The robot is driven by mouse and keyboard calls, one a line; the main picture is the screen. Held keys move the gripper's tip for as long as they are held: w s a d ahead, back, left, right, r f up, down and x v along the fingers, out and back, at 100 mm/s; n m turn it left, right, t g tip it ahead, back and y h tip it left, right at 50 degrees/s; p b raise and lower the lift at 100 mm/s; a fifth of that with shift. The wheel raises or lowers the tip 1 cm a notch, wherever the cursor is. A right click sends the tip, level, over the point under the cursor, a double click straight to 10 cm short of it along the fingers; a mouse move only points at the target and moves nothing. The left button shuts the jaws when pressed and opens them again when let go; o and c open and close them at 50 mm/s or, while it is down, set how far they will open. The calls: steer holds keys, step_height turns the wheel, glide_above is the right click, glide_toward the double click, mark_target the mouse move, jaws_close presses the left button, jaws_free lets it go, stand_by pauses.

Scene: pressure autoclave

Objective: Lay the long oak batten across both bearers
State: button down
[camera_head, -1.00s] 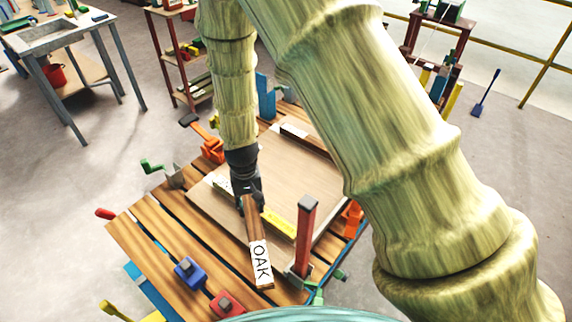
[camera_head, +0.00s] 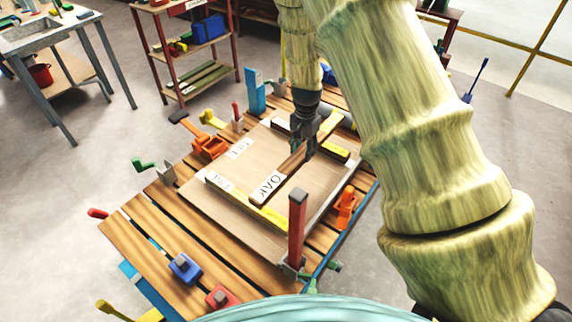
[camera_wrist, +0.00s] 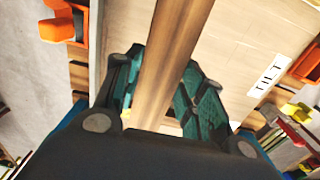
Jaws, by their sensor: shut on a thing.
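The long oak batten (camera_head: 284,172), with a white OAK label at its near end, is in my gripper (camera_head: 308,150). It also runs between the teal fingers (camera_wrist: 160,90) in the wrist view. Its labelled end is over the near bearer (camera_head: 268,214), a yellow-marked bar on the wide board. The far bearer (camera_head: 334,151), dark and yellow, lies at the board's far side, partly behind my gripper. The batten points from the near bearer towards the far one.
The wide board (camera_head: 200,203) lies on a slatted workbench (camera_head: 150,225). A red post (camera_head: 297,228) stands at its near right corner. Orange clamps (camera_head: 209,147) and a blue post (camera_head: 255,92) stand around it. A TILT label (camera_wrist: 268,75) shows in the wrist view.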

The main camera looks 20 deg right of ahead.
steer(key=shift+f+p, duration=1.35)
steer(key=shift+f, duration=3.45)
steer(key=shift+f, duration=0.2)
steer(key=c, duration=0.9)
jaws_free()
steer(key=shift+r, duration=0.15)
steer(key=shift+r+b, duration=1.4)
steer(key=shift+r, duration=4.65)
